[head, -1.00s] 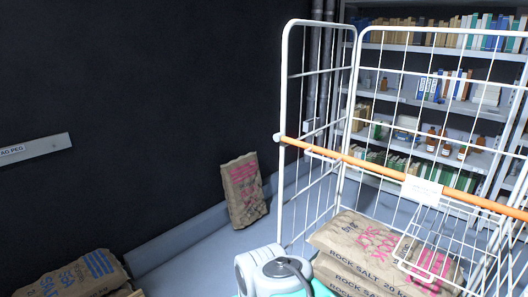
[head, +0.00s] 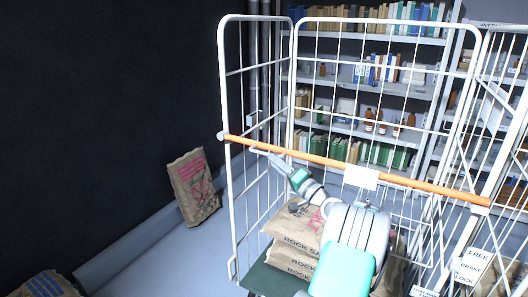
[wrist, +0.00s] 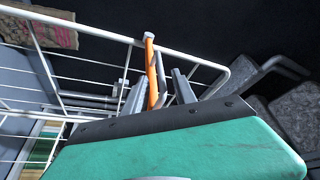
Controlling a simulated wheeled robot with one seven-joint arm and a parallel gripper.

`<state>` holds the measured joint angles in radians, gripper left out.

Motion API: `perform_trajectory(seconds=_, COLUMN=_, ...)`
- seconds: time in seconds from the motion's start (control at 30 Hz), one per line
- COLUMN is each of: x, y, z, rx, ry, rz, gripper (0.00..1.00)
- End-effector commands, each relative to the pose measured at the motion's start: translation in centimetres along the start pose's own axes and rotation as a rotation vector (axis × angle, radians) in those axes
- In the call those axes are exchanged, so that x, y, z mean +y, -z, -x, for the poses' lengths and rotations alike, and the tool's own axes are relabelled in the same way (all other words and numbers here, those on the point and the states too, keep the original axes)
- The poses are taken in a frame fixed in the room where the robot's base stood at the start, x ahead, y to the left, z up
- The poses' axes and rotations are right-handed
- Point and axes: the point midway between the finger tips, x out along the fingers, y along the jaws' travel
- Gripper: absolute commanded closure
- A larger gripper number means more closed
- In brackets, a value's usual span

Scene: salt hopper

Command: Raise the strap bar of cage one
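The orange strap bar (head: 320,160) lies across the open front of the white wire cage (head: 225,90), from its left post to its right side. A white tag (head: 361,177) hangs on it. My gripper (head: 262,153) is at the bar's left end, small and partly hard to make out in the head view. In the wrist view, my gripper (wrist: 158,92) has its two grey fingers apart. The orange bar (wrist: 152,70) shows between them, with a gap to each side. A thin grey rod-like piece shows beside the bar there.
Rock salt sacks (head: 295,240) are stacked low inside the cage, below my arm. Another sack (head: 193,187) leans by the dark wall at left. Shelves (head: 370,85) with books and bottles stand behind. A second cage (head: 490,120) with signs is at right.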

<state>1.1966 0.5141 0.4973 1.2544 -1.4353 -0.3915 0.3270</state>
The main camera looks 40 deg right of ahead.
Motion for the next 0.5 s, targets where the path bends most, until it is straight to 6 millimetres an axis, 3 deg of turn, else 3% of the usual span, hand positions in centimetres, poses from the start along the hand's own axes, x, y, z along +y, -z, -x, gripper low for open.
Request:
perform_trajectory(seconds=0.1, x=-0.4, y=0.1, z=-2.5, rx=-0.003, ry=0.001, rz=0.003, gripper=0.67)
perform_trajectory(seconds=0.3, x=-0.2, y=0.1, z=-5.8, rx=-0.003, ry=-0.001, rz=0.004, gripper=0.67)
perform_trajectory(seconds=0.5, x=0.0, y=0.0, z=-6.5, rx=-0.002, ry=-0.003, rz=0.004, gripper=0.67)
